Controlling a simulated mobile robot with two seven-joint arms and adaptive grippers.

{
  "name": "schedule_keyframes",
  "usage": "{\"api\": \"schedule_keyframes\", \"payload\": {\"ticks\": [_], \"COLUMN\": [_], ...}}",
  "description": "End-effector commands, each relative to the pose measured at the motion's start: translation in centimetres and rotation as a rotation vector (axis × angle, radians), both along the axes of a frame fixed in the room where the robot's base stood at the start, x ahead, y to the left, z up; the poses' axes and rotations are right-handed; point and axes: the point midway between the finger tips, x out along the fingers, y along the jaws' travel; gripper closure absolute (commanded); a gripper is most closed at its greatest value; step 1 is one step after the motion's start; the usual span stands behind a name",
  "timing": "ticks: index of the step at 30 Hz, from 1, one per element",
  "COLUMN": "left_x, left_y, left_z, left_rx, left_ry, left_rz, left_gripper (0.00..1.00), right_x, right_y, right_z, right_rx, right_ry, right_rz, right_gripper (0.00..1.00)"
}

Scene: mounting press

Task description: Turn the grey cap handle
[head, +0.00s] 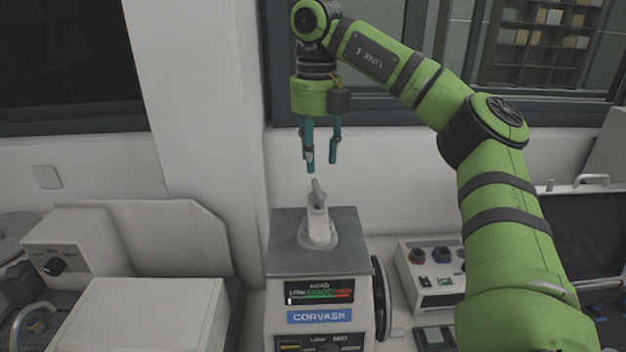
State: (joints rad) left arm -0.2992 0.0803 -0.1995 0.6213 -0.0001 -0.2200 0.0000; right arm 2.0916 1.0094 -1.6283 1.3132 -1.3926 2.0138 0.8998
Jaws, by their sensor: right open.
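The mounting press (288,259) stands at the lower middle of the head view, with a grey top, a lit display and a blue label on its front. The grey cap handle (318,195) sticks up from a pale cap (317,230) on top of the press. My right gripper (322,168) hangs from the green arm with its teal fingers pointing down. It is open and empty, just above the cap handle in the picture, with a small gap between them. My left gripper is not in view.
A control box (432,272) with knobs stands right of the press. A black wheel (382,298) is on the press's right side. Pale equipment (150,312) fills the left. A wall and window frame are behind the gripper.

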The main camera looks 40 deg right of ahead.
Motion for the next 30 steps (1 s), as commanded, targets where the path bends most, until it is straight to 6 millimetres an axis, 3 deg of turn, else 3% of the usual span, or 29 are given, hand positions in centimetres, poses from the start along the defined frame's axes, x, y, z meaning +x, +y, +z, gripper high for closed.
{"api": "schedule_keyframes", "payload": {"ticks": [15,30], "left_x": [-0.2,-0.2], "left_y": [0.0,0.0], "left_z": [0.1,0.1], "left_rx": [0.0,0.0], "left_ry": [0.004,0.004], "left_rz": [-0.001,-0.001], "left_gripper": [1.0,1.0], "right_x": [0.0,0.0], "right_y": [0.1,0.1], "right_z": [-5.5,-6.3], "right_rx": [0.003,0.003], "right_ry": [0.001,-0.003], "right_rz": [0.004,0.003], "right_gripper": [0.56,0.56]}}
